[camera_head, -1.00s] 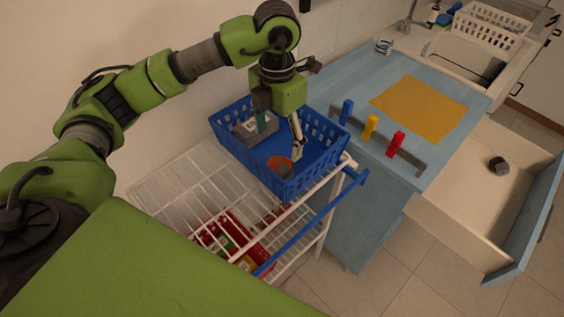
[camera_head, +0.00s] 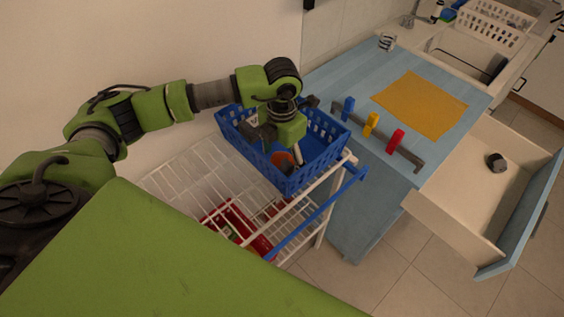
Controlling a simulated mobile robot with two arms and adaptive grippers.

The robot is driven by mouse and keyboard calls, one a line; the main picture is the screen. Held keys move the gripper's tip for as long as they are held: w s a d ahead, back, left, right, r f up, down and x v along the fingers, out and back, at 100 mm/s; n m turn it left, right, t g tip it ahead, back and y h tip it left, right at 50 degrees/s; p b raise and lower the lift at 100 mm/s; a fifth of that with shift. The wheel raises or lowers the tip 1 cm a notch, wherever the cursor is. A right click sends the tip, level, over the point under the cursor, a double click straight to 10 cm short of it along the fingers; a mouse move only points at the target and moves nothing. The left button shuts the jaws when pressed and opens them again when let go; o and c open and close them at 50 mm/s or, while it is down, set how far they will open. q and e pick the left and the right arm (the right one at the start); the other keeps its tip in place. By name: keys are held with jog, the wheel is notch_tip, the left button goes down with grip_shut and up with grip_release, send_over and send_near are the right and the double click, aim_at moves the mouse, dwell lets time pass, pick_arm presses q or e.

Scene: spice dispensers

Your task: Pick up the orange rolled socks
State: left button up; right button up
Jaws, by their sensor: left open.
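The orange rolled socks (camera_head: 281,160) lie in the blue basket (camera_head: 291,184), near its front wall. Part of them is hidden by my gripper and the basket wall. My left gripper (camera_head: 283,153) is open and points down into the basket. One finger shows close beside the socks on the right; the other finger is mostly hidden. I cannot tell whether the fingers touch the socks. My right gripper does not show.
The basket stands on a white wire cart (camera_head: 178,187) with a blue handle (camera_head: 318,215). Right of it is a blue counter with blue, yellow and red dispensers (camera_head: 371,123) and an orange mat (camera_head: 420,102). An open drawer (camera_head: 460,205) holds a dark round thing (camera_head: 496,162).

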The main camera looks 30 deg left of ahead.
pick_arm(q)
jog(key=c, duration=1.2)
